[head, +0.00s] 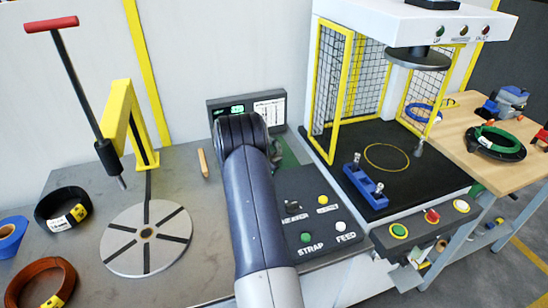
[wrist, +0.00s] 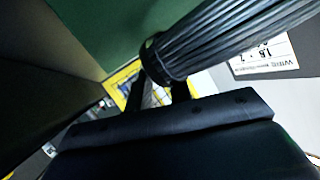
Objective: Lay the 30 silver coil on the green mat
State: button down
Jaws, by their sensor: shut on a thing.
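In the wrist view, my gripper (wrist: 158,90) is shut on a ribbed dark-grey coil (wrist: 235,35), which I take to be the silver coil. It runs from between the fingers to the upper right; its number cannot be read. The green mat (wrist: 135,25) fills the upper left behind it. Whether the coil touches the mat cannot be told. My arm hides my gripper and the held coil there.
A display (head: 222,104) stands behind my arm. A button panel (head: 310,205) lies to the right, before a caged press (head: 375,150) with a blue fixture (head: 365,188). At left are a slotted disc (head: 125,240), a yellow stand (head: 120,110), and black (head: 45,212), copper (head: 22,272) and blue (head: 10,232) coils.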

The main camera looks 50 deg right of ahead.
jog(key=shift+r, duration=0.1)
jog(key=c, duration=1.3)
grip_release()
jog(key=shift+r+p, duration=0.2)
jog(key=shift+p, duration=0.15)
jog(key=b+v, duration=0.1)
jog(key=v, duration=1.1)
jog(key=shift+w+r, duration=0.1)
jog(key=shift+r, duration=0.1)
